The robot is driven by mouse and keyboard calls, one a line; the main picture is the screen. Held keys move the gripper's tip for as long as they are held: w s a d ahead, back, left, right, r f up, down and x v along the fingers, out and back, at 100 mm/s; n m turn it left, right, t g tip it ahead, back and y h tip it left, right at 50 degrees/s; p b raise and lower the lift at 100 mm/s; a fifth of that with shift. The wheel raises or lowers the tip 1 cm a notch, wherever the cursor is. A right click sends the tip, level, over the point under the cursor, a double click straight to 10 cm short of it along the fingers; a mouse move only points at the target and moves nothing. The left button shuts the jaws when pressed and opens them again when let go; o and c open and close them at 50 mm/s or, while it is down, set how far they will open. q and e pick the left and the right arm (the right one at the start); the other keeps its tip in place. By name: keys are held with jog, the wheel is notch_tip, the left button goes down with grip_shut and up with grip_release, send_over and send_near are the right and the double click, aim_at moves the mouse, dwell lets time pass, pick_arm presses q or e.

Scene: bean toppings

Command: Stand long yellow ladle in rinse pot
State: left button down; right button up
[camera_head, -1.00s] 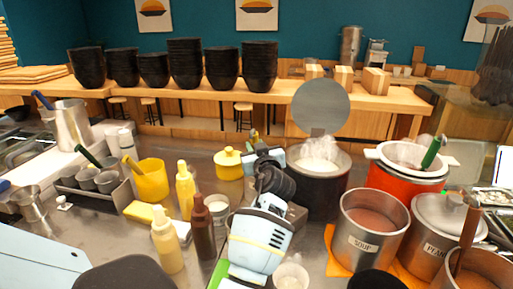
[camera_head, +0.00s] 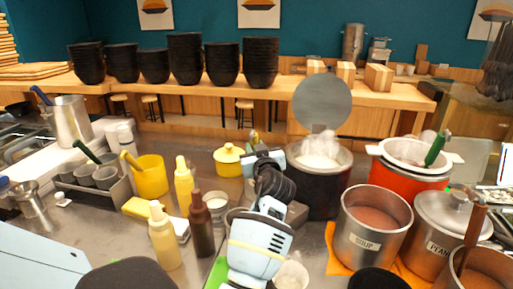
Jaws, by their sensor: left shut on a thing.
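My left gripper (camera_head: 255,148) is at the middle of the view, at the far end of my arm, mostly hidden behind my own wrist. A thin yellowish tip (camera_head: 253,135) sticks up just beyond it; this looks like the end of a held ladle, but its bowl is hidden. A yellow pot (camera_head: 152,181) stands left of the gripper with a thick yellow handle (camera_head: 131,162) leaning out to the left. A tall steel pot (camera_head: 73,122) at the far left holds a blue-handled tool. I cannot tell which one is the rinse pot. My right gripper is out of view.
A steaming dark pot (camera_head: 322,188) with a raised round lid (camera_head: 321,103) stands right of the gripper. A soup pot (camera_head: 366,238) and a red pot (camera_head: 402,179) are farther right. Sauce bottles (camera_head: 201,230) and a small lidded yellow pot (camera_head: 228,165) stand to the left.

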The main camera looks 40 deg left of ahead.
aim_at(255, 140)
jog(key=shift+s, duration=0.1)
pick_arm(q)
jog(key=c, duration=1.1)
grip_release()
jog(key=shift+f, duration=0.1)
jog(key=r, duration=0.1)
jog(key=r+p, duration=0.1)
jog(key=r, duration=0.1)
jog(key=shift+s+d+r, duration=0.15)
jog(key=shift+s, duration=0.2)
jog(key=r+p, duration=0.1)
jog(key=r, duration=0.2)
jog(key=s+r+p, duration=0.1)
jog(key=r+p, duration=0.1)
jog(key=r, duration=0.1)
jog(key=s+d+r+p, duration=0.1)
jog(key=r, duration=0.2)
jog(key=shift+s+r+p, duration=0.1)
jog(key=shift+r+p, duration=0.15)
jog(key=shift+p, duration=0.05)
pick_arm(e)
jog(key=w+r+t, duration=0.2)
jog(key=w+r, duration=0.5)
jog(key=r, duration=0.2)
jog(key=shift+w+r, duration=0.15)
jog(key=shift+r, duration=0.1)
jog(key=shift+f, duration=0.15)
